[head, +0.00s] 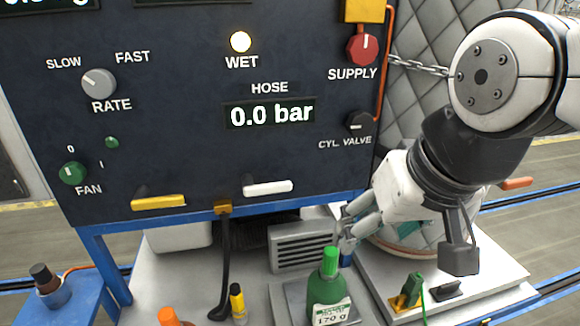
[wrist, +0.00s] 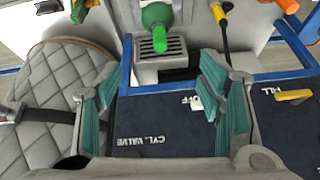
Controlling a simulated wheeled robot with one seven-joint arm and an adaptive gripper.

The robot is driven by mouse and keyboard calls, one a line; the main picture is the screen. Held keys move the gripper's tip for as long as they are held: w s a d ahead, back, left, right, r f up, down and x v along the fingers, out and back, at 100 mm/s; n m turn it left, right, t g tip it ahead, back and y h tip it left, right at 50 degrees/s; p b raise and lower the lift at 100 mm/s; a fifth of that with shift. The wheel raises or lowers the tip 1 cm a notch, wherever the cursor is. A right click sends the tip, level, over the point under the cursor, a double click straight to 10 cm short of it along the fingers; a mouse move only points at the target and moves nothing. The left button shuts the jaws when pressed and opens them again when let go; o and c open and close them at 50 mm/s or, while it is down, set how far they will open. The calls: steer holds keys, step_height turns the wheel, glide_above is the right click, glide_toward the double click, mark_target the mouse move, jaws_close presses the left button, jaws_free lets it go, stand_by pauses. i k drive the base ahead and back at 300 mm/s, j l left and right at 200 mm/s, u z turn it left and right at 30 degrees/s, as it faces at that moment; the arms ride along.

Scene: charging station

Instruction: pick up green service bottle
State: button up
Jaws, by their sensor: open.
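The green service bottle (head: 326,291) stands upright at the bottom middle of the head view, with a bright green cap and a white label reading 170 g. It stands on a grey plate on the bench. My gripper (head: 352,226) is just above and right of the cap in the picture, apart from the bottle. In the wrist view the gripper (wrist: 160,92) is open, with its teal-padded fingers wide apart and nothing between them. There the bottle (wrist: 158,17) shows at the top, beyond the fingertips, its cap toward me and its far end cut off.
The dark control panel (head: 195,120) rises behind the bench. A green clip-like item (head: 412,288) lies to the right. A quilted cylinder (wrist: 60,90) is beside my gripper.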

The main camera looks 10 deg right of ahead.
mark_target(327, 306)
steer(key=k, duration=1.1)
steer(key=i+j+z, duration=0.2)
steer(key=i+j, duration=0.35)
steer(key=i+j+z, duration=0.15)
steer(key=i+j, duration=0.4)
steer(key=j, duration=0.25)
